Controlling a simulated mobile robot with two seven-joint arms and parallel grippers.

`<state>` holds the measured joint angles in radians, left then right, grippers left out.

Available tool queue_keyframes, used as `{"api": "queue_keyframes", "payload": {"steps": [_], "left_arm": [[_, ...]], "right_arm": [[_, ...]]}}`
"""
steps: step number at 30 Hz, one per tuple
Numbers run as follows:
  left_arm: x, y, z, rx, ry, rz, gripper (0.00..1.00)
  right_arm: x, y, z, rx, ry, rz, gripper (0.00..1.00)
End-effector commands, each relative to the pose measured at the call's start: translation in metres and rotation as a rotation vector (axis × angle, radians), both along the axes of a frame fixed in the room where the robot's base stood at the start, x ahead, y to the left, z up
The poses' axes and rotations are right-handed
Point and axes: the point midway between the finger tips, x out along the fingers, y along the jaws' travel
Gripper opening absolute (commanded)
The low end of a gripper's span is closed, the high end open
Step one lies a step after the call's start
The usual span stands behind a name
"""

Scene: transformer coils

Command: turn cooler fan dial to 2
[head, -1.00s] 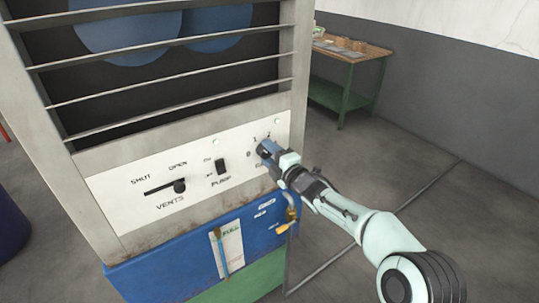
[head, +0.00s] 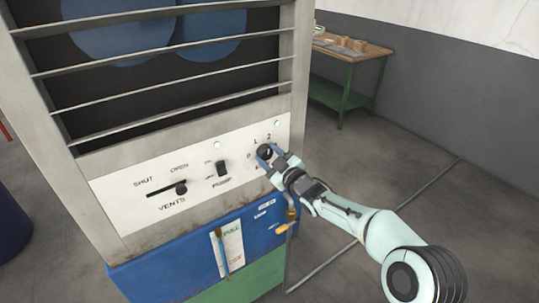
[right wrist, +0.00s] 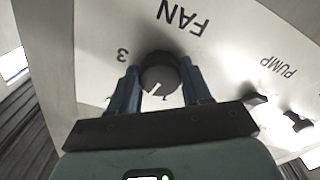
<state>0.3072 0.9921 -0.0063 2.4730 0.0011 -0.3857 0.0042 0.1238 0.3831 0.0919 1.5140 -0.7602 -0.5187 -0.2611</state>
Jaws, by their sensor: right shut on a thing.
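The cooler's fan dial (head: 264,152) is a round dark knob at the right end of the white control panel, with 1 and 2 printed above it. My right gripper (right wrist: 160,86) is shut on the dial, one blue finger on each side. In the right wrist view, upside down, the dial (right wrist: 160,72) has a white mark pointing down and slightly left. A digit that looks like 1 is just right of the mark's tip, and a 3 is to the left. The fingers hide part of the scale. My left gripper is not in view.
The vents slider (head: 181,188) and the black pump switch (head: 222,168) are on the same panel, left of the dial. A green workbench (head: 345,75) stands at the back right; floor between is clear.

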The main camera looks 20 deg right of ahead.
Motion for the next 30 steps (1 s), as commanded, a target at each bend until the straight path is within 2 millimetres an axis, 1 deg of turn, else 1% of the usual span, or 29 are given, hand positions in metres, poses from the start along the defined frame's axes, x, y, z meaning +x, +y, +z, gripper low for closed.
{"api": "queue_keyframes", "payload": {"steps": [6, 13, 20, 30], "left_arm": [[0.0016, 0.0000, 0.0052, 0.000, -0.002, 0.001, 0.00], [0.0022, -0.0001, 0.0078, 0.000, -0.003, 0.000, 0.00], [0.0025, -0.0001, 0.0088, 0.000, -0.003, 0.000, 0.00], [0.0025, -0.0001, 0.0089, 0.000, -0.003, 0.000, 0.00]], "right_arm": [[-0.0001, 0.0004, 0.0011, 0.146, 0.038, 0.000, 0.18], [-0.0002, 0.0006, 0.0008, 0.243, 0.064, 0.000, 0.18], [-0.0002, 0.0010, 0.0008, 0.283, 0.074, 0.001, 0.18], [-0.0002, 0.0009, 0.0007, 0.287, 0.074, 0.000, 0.18]]}}
